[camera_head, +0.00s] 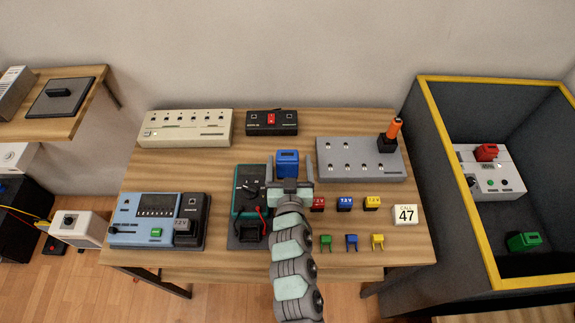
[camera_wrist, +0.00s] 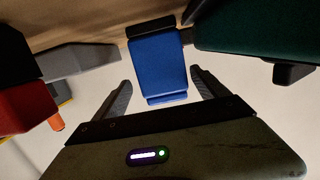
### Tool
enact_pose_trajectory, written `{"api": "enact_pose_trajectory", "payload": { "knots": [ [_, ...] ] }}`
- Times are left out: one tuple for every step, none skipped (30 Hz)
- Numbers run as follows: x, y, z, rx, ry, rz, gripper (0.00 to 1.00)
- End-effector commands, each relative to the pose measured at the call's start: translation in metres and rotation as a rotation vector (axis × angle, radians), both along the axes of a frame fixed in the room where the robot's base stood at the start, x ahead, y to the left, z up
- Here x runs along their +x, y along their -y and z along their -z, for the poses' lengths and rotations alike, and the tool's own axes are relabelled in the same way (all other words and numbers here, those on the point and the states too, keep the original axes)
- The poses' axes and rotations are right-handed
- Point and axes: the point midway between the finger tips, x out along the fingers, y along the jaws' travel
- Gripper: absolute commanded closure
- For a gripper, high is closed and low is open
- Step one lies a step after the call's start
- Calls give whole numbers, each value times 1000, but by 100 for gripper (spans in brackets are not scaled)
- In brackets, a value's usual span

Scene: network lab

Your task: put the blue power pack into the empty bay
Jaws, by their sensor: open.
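The blue power pack (camera_head: 287,163) stands near the middle of the wooden table. My gripper (camera_head: 289,172) is open, with one finger on each side of the pack. In the wrist view, the blue pack (camera_wrist: 159,64) shows between and beyond the open fingers (camera_wrist: 161,90), with visible gaps on both sides. A teal meter (camera_head: 250,185) with a dial stands just left of my gripper. Its dark lower part (camera_head: 250,232) looks like an open bay, but its inside is unclear.
Small coloured blocks and clips, including a red block (camera_head: 317,203), lie right of my arm. Behind are a beige box (camera_head: 187,128) and black switch box (camera_head: 271,122). A yellow-rimmed bin (camera_head: 455,200) stands right.

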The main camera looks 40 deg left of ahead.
Motion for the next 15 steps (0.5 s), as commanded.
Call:
{"api": "enact_pose_trajectory", "payload": {
  "knots": [
    [4, -8, 3, 2, 1, -2, 16],
    [6, -12, 4, 1, 2, -2, 16],
    [10, -17, 4, 1, 2, -1, 16],
    [13, -21, 5, 1, 2, -1, 16],
    [15, -24, 5, 1, 2, 0, 16],
    [19, -27, 5, -1, 2, 0, 16],
    [21, -29, 5, 0, 3, -1, 16],
    [23, -31, 5, 0, 3, -1, 16],
    [25, -33, 5, 0, 3, -1, 16],
    [26, -34, 5, 0, 3, 0, 16],
    [27, -34, 5, 0, 3, 0, 16],
    [27, -35, 5, 1, 2, 0, 16],
    [28, -35, 5, 1, 2, 0, 16],
    [27, -35, 5, 0, 2, 1, 16],
    [27, -35, 5, 1, 2, 0, 16]
  ]
}}
